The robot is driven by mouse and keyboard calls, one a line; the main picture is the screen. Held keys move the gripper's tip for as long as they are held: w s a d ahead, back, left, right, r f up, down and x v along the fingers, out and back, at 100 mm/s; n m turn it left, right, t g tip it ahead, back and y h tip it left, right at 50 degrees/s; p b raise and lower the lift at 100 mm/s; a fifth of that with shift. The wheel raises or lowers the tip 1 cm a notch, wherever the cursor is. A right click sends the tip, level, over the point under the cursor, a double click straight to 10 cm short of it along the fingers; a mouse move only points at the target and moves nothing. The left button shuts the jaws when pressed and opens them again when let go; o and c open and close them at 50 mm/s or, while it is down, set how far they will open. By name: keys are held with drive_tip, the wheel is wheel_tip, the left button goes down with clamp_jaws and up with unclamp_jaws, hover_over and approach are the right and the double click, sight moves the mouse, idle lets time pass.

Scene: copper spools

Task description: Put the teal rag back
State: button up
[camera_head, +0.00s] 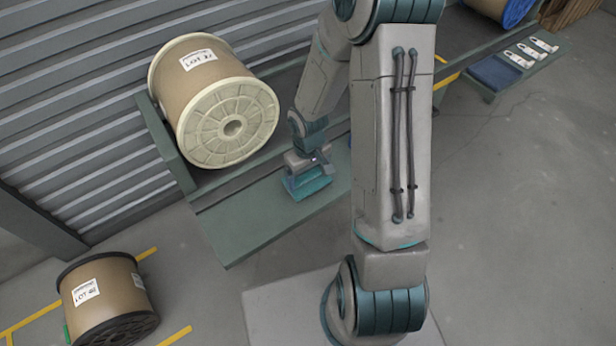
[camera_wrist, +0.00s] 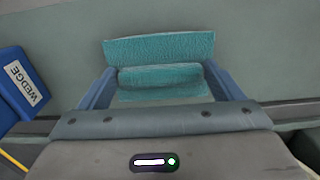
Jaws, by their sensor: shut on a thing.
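In the head view, my gripper (camera_head: 309,178) is low over the front part of the green bench (camera_head: 245,222), right of the big spool. The teal there is rag and fingers together, and I cannot separate them clearly. I cannot tell whether the rag touches the bench top.
A big cardboard-wrapped spool (camera_head: 228,122) rests at the bench's left end. A smaller spool (camera_head: 107,300) stands on the floor near yellow lines. A blue wedge (camera_wrist: 14,88) is left of my gripper. A dark blue pad (camera_head: 494,72) and white tags (camera_head: 518,58) lie upper right.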

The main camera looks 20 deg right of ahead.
drive_tip(key=shift+f, duration=0.45)
drive_tip(key=shift+f, duration=0.2)
drive_tip(key=o, duration=0.7)
drive_tip(key=shift+r, duration=0.1)
